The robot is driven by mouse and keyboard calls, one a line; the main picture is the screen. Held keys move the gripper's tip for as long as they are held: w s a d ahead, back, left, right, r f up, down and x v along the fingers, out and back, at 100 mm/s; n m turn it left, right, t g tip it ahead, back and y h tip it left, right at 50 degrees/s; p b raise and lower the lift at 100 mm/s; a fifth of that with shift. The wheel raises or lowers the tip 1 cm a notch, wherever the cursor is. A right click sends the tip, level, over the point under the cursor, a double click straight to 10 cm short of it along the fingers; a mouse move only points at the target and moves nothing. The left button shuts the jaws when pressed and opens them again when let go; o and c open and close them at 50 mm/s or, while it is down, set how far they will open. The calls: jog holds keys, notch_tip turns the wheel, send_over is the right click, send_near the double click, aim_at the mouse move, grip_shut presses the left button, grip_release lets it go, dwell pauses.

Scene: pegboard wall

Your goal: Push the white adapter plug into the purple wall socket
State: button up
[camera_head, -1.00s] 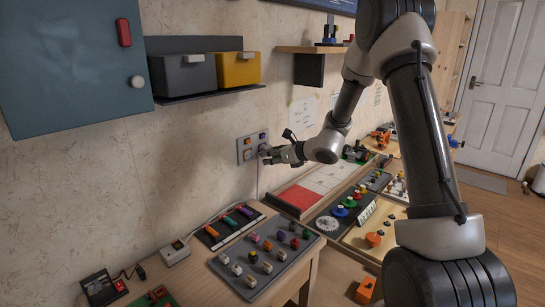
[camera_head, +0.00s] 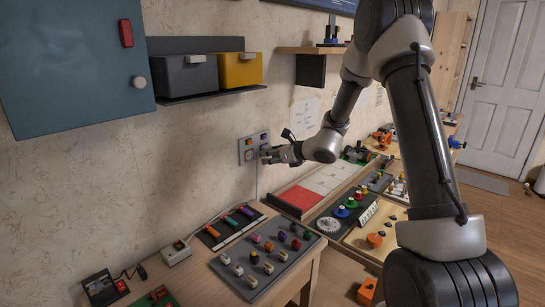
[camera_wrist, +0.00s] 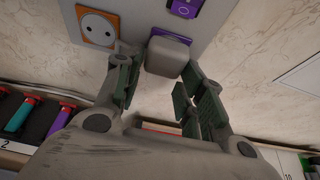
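The white adapter plug (camera_wrist: 168,57) looks like a pale grey block in the wrist view. The plug lies against the wall panel, in front of the lower right position. The purple socket (camera_wrist: 170,31) is almost wholly hidden behind it; only a thin purple edge shows. I cannot tell how deep the plug sits. In the head view my gripper (camera_head: 268,154) reaches left to the panel's lower right, and its fingers hide the plug.
The panel (camera_head: 241,152) also carries an orange-framed socket (camera_wrist: 97,27) beside the plug and a purple switch (camera_wrist: 184,7) above it. Below are a grey board (camera_head: 232,279) with several coloured plugs and a black tray (camera_head: 213,244). Storage bins (camera_head: 186,73) hang upper left.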

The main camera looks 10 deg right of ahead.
jog(key=shift+o, duration=1.3)
jog(key=v, duration=1.2)
jog(key=shift+f, duration=0.1)
